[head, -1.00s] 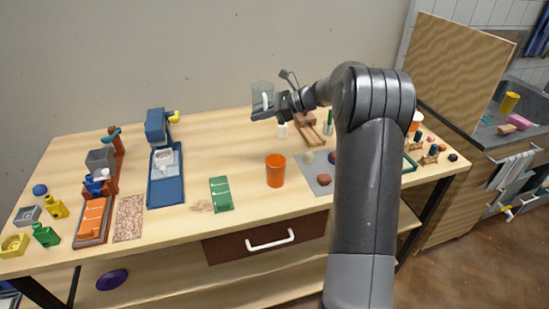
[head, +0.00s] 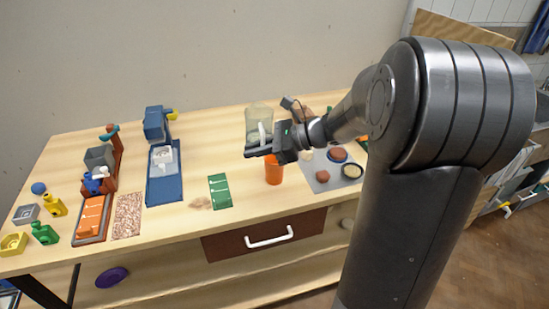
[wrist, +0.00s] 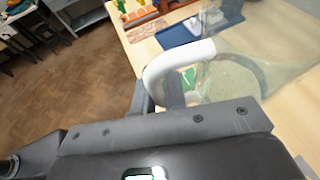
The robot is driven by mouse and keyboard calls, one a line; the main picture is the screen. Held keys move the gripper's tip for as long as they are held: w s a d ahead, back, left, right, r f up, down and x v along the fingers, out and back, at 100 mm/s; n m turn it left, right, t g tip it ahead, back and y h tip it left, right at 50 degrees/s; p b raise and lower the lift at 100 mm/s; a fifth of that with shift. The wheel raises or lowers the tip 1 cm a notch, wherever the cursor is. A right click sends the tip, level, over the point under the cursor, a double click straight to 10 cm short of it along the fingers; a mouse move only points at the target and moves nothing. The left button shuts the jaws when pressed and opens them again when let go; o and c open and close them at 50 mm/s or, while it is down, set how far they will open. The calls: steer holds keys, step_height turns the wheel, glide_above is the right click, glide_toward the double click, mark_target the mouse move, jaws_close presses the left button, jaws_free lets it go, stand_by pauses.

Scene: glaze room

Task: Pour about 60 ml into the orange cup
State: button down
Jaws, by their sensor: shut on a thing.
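A clear jug (head: 259,113) with a white handle is held in the air over the table. My gripper (head: 262,143) is shut on its handle, and the white handle (wrist: 178,66) and see-through jug wall (wrist: 240,72) fill much of the wrist view. The jug looks about upright in the head view. A pale surface shows inside it, but I cannot tell how much liquid there is. The orange cup (head: 274,173) stands upright on the table, just below my gripper in the head view. My gripper partly hides its rim, and its inside is hidden.
A green card (head: 220,191) lies left of the cup, and a grey mat (head: 322,183) with several small rounded pieces lies to its right. A blue stand (head: 164,185) is further left. A drawer with a white handle (head: 270,238) is under the table's front edge.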

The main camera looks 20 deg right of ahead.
steer(key=s+a+f, duration=0.2)
steer(key=s+a, duration=0.1)
steer(key=s, duration=0.4)
step_height(320, 180, down, 14)
steer(key=shift+d+f, duration=0.15)
steer(key=shift+w, duration=0.1)
stand_by(0.5)
steer(key=w+d+r+m+y, duration=0.2)
steer(key=r+m, duration=0.1)
steer(key=r, duration=0.3)
steer(key=w+d+r+m+g+y, duration=0.1)
steer(key=w+r+m+y, duration=0.1)
steer(key=r+m, duration=0.2)
step_height(320, 180, up, 2)
steer(key=shift+w+d+g+y, duration=0.3)
steer(key=shift+d, duration=0.1)
steer(key=shift+w+m, duration=0.1)
steer(key=shift+m, duration=0.4)
steer(key=shift+w+d+r+m+y+p, duration=0.25)
steer(key=shift+w+r+m+y, duration=0.1)
steer(key=shift+r+m, duration=0.25)
steer(key=shift+w+d+r+m+y+p, duration=0.2)
steer(key=shift+r+m+y, duration=0.15)
steer(key=shift+r+m, duration=0.25)
stand_by(0.5)
steer(key=shift+s+d, duration=0.1)
steer(key=shift+d, duration=0.15)
